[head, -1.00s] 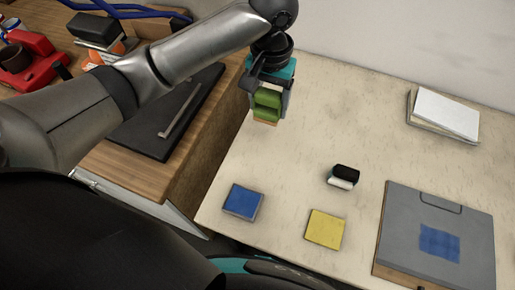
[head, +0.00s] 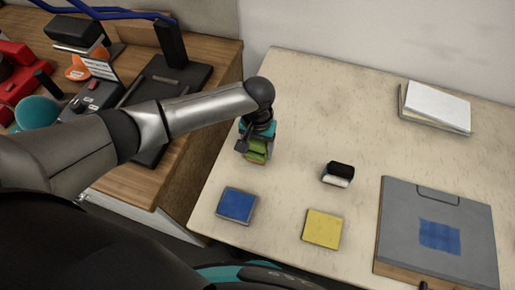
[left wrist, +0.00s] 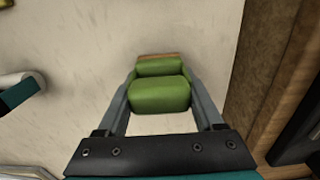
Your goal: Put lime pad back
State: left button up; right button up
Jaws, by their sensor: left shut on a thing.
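My left gripper (head: 256,146) is shut on the lime pad (head: 257,156), a green, cushion-like piece. In the left wrist view the lime pad (left wrist: 160,94) sits between the two grey fingers, showing two green rounded parts and a wood-coloured far edge. The gripper points down over the left part of the pale table (head: 300,110). I cannot tell whether the pad touches the table. A blue pad (head: 237,204) and a yellow pad (head: 323,229) lie flat nearer to me. My right gripper is not in view.
A black-and-white block (head: 338,174) lies right of the gripper. A grey board with a blue patch (head: 397,235) lies at the right, and a paper stack (head: 434,107) behind. A cluttered wooden desk (head: 222,60) adjoins the table's left side. The table's back middle is clear.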

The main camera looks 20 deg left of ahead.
pick_arm(q)
jog(key=shift+f, duration=0.25)
jog(key=shift+f, duration=0.15)
jog(key=o, duration=1.2)
notch_tip(320, 180, up, 12)
jog(key=shift+r+p, duration=0.2)
jog(key=shift+p, duration=0.55)
